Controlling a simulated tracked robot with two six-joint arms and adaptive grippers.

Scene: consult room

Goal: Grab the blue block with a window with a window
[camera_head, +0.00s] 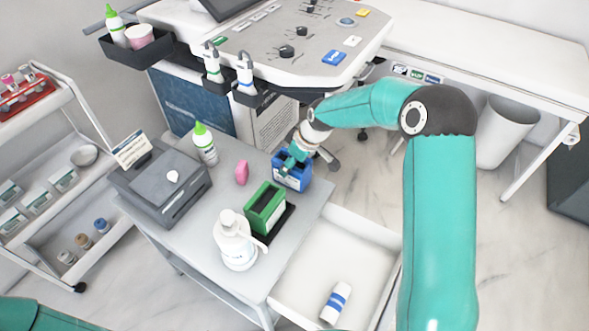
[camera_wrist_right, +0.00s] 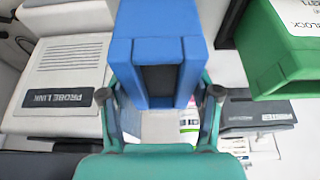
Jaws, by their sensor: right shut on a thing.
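The blue block (camera_head: 293,172) is at the far right corner of the grey cart top in the head view. In the right wrist view the blue block (camera_wrist_right: 190,52) fills the top middle, with a dark window-like recess in its face. My right gripper (camera_head: 294,160) comes down on it from above and is shut on it. The fingers of the right gripper (camera_wrist_right: 161,95) lie on either side of the block in the wrist view. I cannot tell whether the block touches the cart top. My left gripper is not in view.
A green block (camera_head: 265,207) stands close by on a dark base. A white pump bottle (camera_head: 235,243), pink item (camera_head: 242,172), green-capped bottle (camera_head: 205,146) and grey printer (camera_head: 160,184) share the cart. The open drawer (camera_head: 340,245) holds a white-and-blue roll (camera_head: 336,302).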

